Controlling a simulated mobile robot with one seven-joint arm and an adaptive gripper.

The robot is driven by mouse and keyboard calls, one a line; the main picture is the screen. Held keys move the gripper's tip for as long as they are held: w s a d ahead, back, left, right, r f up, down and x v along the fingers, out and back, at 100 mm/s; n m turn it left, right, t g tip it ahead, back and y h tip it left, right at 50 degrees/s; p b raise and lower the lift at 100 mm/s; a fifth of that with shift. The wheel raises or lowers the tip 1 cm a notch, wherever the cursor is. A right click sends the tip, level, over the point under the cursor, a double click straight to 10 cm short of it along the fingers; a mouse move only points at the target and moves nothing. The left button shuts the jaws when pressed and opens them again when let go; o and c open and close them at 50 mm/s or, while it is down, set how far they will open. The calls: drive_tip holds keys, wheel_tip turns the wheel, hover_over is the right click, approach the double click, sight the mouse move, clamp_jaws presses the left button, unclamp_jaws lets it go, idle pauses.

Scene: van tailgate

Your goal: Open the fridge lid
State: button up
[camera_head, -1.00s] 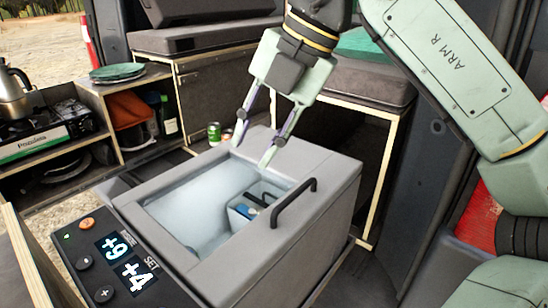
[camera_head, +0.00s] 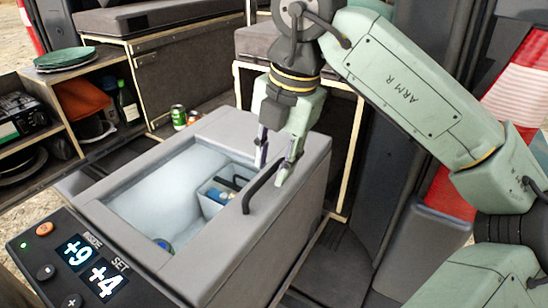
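The grey fridge box (camera_head: 290,218) stands in the middle of the view. Its pale inside (camera_head: 150,205) shows through the top; I cannot tell whether through a clear panel or an opening. A black bar handle (camera_head: 262,188) sits on the right part of the grey top frame. My gripper (camera_head: 273,170) points down at the far end of the handle. Its two fingers are apart with nothing seen between them, and the right fingertip is close to the handle. I cannot tell whether it touches. The fingers hide part of the handle's far end.
A light basket (camera_head: 212,205) with blue items is inside. Cans (camera_head: 179,117) stand behind the fridge. A shelf unit is left, a bench behind, and a red-and-white object (camera_head: 510,95) right.

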drive_tip(key=shift+f, duration=0.2)
clamp_jaws()
idle(0.3)
idle(0.5)
